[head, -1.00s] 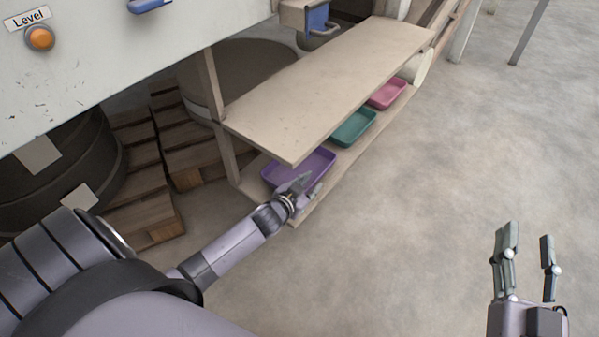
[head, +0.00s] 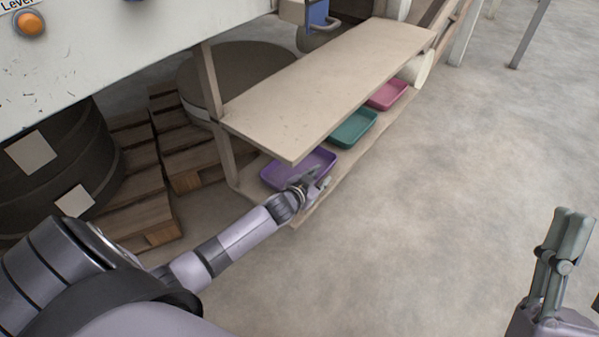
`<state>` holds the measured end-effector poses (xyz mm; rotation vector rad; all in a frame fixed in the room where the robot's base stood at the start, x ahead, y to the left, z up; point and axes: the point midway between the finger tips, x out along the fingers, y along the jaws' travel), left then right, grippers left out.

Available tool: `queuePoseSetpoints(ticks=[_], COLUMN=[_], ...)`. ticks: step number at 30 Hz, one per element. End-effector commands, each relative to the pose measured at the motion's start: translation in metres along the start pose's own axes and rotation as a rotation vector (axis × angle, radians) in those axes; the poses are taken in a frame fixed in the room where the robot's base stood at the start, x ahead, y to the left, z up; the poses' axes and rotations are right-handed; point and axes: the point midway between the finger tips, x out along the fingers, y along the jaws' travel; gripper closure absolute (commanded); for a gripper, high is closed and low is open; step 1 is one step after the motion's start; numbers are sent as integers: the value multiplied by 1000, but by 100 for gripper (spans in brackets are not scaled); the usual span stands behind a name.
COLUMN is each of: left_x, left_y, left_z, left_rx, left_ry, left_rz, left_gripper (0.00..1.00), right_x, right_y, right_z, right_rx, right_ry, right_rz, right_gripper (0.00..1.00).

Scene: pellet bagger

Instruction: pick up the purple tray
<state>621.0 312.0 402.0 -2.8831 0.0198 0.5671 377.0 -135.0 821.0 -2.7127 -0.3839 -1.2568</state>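The purple tray (head: 284,174) lies on the low shelf at the near end, partly hidden under the upper board and behind my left gripper. My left gripper (head: 318,182) is at the tray's front right edge, its fingers overlapping the rim in the head view. Whether the fingers touch or close on the rim is too small to tell. My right gripper (head: 568,228) is at the lower right, far from the tray over bare floor. Its fingers overlap in this view and its opening cannot be judged; nothing shows in it.
The upper board (head: 325,85) overhangs the low shelf. A teal tray (head: 352,128) and a pink tray (head: 388,95) lie farther along that shelf. A wooden post (head: 222,150) stands left of the purple tray, with pallets (head: 145,205) beyond. The floor to the right is clear.

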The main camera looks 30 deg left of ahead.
Motion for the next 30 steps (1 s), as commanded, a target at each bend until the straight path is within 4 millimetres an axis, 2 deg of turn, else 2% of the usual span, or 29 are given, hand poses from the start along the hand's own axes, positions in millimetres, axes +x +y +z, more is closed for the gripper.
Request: queuePoseSetpoints(ticks=[5, 17, 30], left_x=[0, 0, 0], left_y=[0, 0, 0], left_z=[0, 0, -1], left_rx=[0, 1, 1], left_ry=[0, 1, 2], left_rz=[0, 0, 0], left_gripper=[74, 100, 100], right_x=[0, 0, 0], right_y=[0, 0, 0], right_z=[0, 0, 0], right_rx=[0, 0, 0], right_ry=[-1, -2, -3], right_rz=[0, 0, 0], right_gripper=[60, 60, 60])
